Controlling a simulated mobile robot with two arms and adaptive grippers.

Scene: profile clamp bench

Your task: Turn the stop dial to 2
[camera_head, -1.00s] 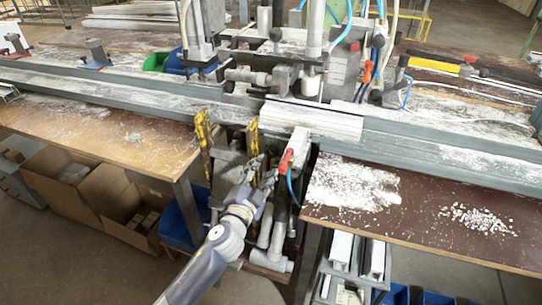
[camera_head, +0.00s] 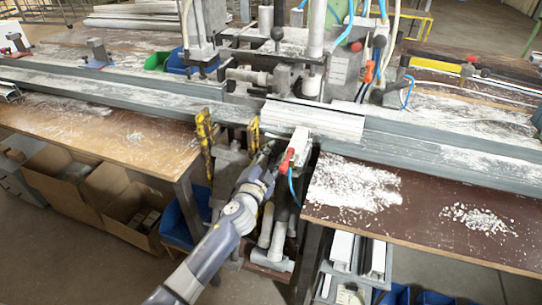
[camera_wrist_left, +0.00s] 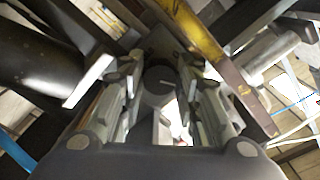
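A dark round knob (camera_wrist_left: 160,80) with a short pale line on its face shows between my left fingers in the left wrist view. It looks like the stop dial; no numbers on it can be read. My left gripper (camera_wrist_left: 161,66) is open, with one finger on each side of the knob. Whether the fingers touch it I cannot tell. In the head view my left gripper (camera_head: 263,158) is at the front of the clamp machine, below the bench rail; the knob is hidden there. My right gripper is not in view.
A red-handled lever (camera_head: 286,160) with a blue hose is just right of my left gripper. Worn yellow bars (camera_head: 205,135) stand to its left. A long grey rail (camera_head: 430,153) crosses the bench. White chips (camera_head: 355,184) lie on the right table. Cardboard boxes (camera_head: 70,192) are lower left.

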